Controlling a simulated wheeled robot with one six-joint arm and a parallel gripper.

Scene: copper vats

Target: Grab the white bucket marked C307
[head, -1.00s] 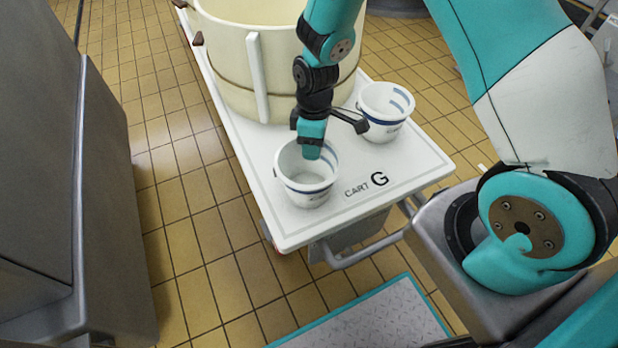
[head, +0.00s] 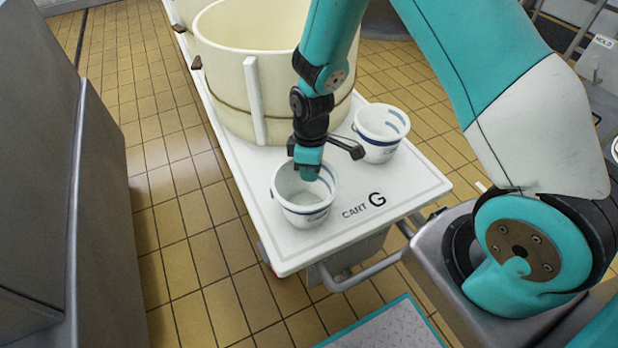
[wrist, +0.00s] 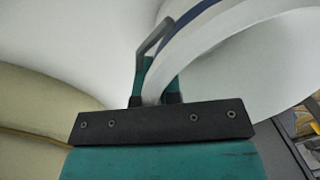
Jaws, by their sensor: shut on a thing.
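A white bucket with blue bands (head: 303,205) stands upright near the front edge of the white cart top, left of the "CART G" lettering. My gripper (head: 308,172) reaches down at its far rim. In the wrist view my gripper (wrist: 155,88) is shut on the rim of the white bucket (wrist: 235,50), with the wall between the fingers. A second white bucket with blue marks (head: 380,134) stands behind and to the right, apart from my gripper. The lettering on both buckets is too small to read, so I cannot tell which one is C307.
The white cart G (head: 400,200) carries a large cream vat (head: 225,85) just behind the buckets. A grey metal cabinet (head: 105,190) stands to the left, with clear tiled floor (head: 185,230) between. A metal handle (head: 365,268) runs along the cart's front.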

